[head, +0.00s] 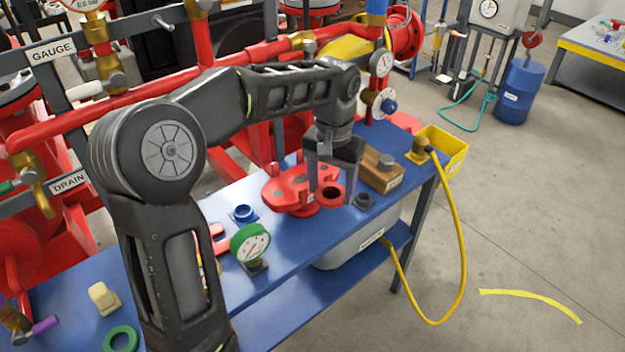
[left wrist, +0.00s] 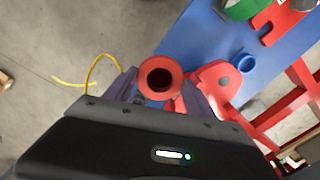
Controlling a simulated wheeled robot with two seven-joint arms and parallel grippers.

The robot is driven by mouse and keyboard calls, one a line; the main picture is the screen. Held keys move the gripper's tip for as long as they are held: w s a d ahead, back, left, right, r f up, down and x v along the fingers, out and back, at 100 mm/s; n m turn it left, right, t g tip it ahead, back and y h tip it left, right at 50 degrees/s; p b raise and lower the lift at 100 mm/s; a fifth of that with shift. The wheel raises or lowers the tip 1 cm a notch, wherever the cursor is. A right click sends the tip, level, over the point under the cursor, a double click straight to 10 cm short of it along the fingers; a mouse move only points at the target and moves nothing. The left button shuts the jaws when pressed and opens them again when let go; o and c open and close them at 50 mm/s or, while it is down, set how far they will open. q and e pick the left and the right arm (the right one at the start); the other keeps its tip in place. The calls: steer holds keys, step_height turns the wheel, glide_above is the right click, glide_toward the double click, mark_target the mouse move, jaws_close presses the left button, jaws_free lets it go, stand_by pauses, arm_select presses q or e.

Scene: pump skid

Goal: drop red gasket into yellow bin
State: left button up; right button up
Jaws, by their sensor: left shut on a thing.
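My left gripper (head: 332,180) is shut on the red gasket (head: 331,203), a ring with a dark hole, and holds it over the right part of the blue bench. In the left wrist view the gasket (left wrist: 161,62) shows between the two fingers (left wrist: 162,92). The yellow bin (head: 452,151) is at the right end of the bench, to the right of the gripper and beyond a wooden block. Its inside is only partly visible. My right gripper is in neither view.
A red flange piece (head: 284,188) stands just left of the gasket. A dark round fitting (head: 363,201) and the wooden block (head: 380,173) lie between gasket and bin. A yellow hose (head: 463,250) loops down beside the bin. A green gauge (head: 250,243) stands nearer me.

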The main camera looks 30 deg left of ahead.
arm_select(q)
steer(key=w+d+f+m, duration=0.1)
steer(key=w+d+f, duration=0.2)
steer(key=d+f, duration=0.5)
steer(key=shift+w+d+f, duration=0.15)
steer(key=shift+d+f, duration=0.05)
steer(key=shift+d, duration=1.05)
